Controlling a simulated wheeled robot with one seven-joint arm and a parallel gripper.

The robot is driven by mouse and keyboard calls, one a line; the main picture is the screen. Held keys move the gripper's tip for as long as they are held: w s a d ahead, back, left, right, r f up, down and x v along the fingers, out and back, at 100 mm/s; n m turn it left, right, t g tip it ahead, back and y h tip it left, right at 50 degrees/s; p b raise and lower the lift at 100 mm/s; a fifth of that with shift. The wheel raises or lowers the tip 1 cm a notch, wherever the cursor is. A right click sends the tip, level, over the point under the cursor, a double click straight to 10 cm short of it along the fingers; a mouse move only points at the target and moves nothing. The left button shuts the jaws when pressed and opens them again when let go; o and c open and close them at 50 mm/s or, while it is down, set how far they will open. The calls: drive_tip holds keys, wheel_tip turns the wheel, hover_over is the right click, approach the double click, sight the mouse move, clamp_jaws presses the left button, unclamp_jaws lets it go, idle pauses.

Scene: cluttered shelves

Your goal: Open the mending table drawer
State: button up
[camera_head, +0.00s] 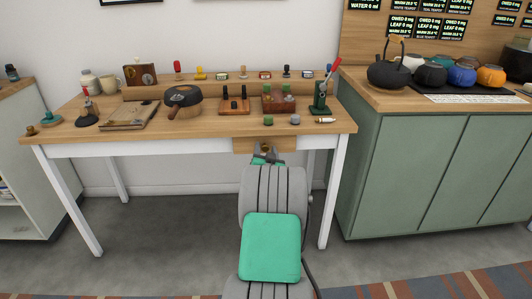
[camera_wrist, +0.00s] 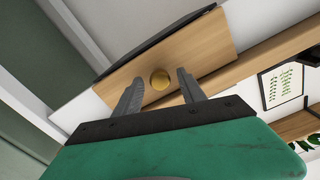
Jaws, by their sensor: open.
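The mending table (camera_head: 215,140) is a wooden-topped table with white legs. Its drawer front (camera_head: 243,145) is a small wooden panel under the front edge, right of the middle. In the wrist view the drawer front (camera_wrist: 195,55) is a tilted wooden panel with a round brass knob (camera_wrist: 160,79). My gripper (camera_wrist: 156,82) is open, with its two grey fingers on either side of the knob. I cannot tell whether the fingers touch the knob. In the head view my gripper (camera_head: 267,150) is at the drawer front, partly hidden by my arm. The drawer looks shut.
A green cabinet (camera_head: 420,165) stands close on the right. The floor (camera_head: 170,235) under the table is clear.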

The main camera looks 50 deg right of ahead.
drive_tip(key=shift+c, duration=0.5)
clamp_jaws()
idle(0.8)
